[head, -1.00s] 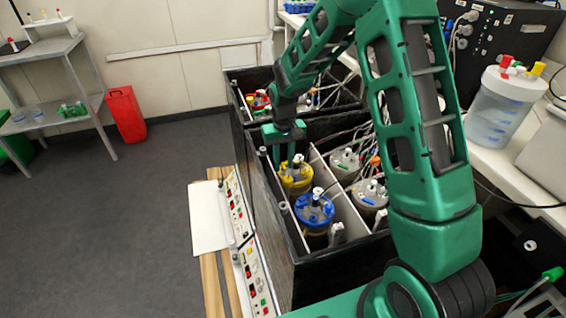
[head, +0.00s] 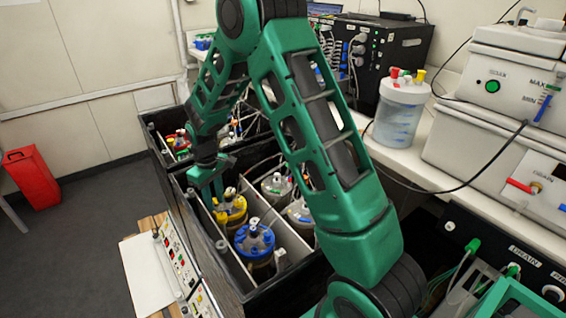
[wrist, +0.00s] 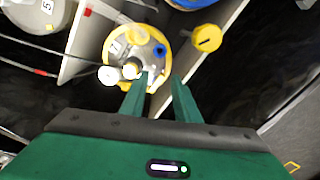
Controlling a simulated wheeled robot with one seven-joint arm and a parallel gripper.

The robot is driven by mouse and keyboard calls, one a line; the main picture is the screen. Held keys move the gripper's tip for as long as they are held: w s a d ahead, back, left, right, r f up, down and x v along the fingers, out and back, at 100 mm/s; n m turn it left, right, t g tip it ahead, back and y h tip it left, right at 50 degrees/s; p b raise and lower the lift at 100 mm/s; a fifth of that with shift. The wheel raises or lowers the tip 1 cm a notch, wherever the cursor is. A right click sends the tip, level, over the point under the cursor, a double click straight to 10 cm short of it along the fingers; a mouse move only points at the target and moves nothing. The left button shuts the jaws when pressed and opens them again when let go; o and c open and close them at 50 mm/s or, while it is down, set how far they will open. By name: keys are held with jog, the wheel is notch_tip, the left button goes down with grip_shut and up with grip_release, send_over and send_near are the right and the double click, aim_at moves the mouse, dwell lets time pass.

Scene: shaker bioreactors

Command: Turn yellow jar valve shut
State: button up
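The yellow-lidded jar (head: 230,210) stands in the near black box, behind the blue-lidded jar. In the wrist view its round yellow lid (wrist: 116,46) carries white caps, a blue cap and a pale yellow cap. A separate yellow knob (wrist: 206,38), which looks like a valve, sits beside the lid near the box wall.
The blue-lidded jar (head: 254,240) stands just nearer me. A white partition (head: 279,229) separates these jars from grey-lidded jars (head: 276,187). The black box (head: 212,268) walls rise around them. Thin tubes run at the right. A farther box holds a red-lidded jar (head: 180,143).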

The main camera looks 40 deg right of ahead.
aim_at(215, 202)
jog(key=n, duration=0.6)
jog(key=shift+n, duration=0.4)
jog(key=n, duration=0.5)
jog(key=shift+n, duration=0.4)
jog(key=shift+r+n, duration=0.15)
jog(key=shift+n, duration=0.25)
notch_tip(215, 202, up, 10)
jog(key=s+d+r+m, duration=0.4)
jog(key=s+d+m, duration=0.2)
jog(key=s, duration=0.3)
jog(key=s+d+r+m, duration=0.5)
jog(key=s+d+m, duration=0.2)
jog(key=s, duration=0.3)
jog(key=shift+d+r, duration=0.3)
jog(key=shift+d, duration=0.55)
